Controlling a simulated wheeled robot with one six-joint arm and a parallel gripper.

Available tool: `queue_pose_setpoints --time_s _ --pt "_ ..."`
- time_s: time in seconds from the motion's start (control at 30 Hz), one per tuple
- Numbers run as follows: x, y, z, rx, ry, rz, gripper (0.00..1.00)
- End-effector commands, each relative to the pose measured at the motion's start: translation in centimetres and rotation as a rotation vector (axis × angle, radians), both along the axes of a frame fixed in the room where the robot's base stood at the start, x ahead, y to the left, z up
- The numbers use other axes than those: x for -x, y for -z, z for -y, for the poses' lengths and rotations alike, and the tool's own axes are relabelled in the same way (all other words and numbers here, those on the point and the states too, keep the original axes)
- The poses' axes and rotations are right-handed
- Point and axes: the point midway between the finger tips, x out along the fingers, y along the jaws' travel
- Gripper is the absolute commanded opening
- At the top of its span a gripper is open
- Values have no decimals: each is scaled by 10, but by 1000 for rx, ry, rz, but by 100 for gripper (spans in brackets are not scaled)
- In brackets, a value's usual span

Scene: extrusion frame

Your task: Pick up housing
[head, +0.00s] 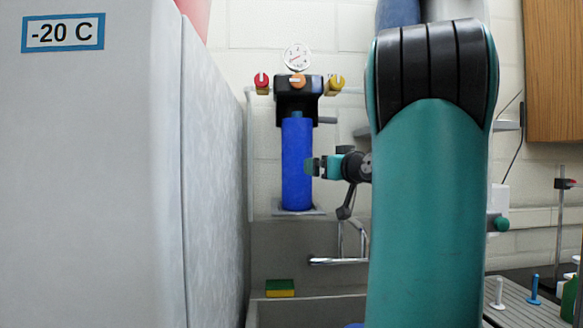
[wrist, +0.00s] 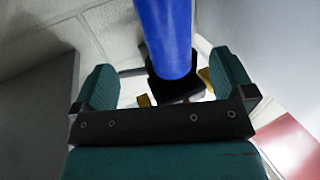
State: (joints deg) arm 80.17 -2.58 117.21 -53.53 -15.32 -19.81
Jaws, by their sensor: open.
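The housing (head: 297,185) is a blue upright cylinder under a black filter head (head: 297,97) on the back wall. Its lower end is close above a small grey plate (head: 300,212). My gripper (head: 315,167) is at the housing's right side at mid-height, with a fingertip overlapping the blue surface in the head view. In the wrist view the housing (wrist: 167,35) lies between the two green fingers of my open gripper (wrist: 162,66), with gaps on both sides. I cannot tell whether any finger touches it.
Red, orange and yellow knobs (head: 298,81) and a gauge (head: 297,57) are at the filter head. A freezer (head: 90,170) labelled -20 C stands close on the left. A sink with a faucet (head: 340,261) and a sponge (head: 280,288) is below. A wooden cabinet (head: 555,70) hangs right.

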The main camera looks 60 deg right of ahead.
Motion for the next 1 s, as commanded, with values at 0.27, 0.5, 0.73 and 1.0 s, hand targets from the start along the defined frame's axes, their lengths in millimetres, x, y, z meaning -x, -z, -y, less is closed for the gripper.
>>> queue_pose_setpoints --time_s 0.27,0.5,0.73,1.0 --pt "-63 -6 25 -4 -18 -3 100" --pt "-89 -3 41 -2 -12 -1 100" --pt "-104 -9 53 -2 -10 -1 100" --pt "-132 -9 70 -3 -8 -2 100"
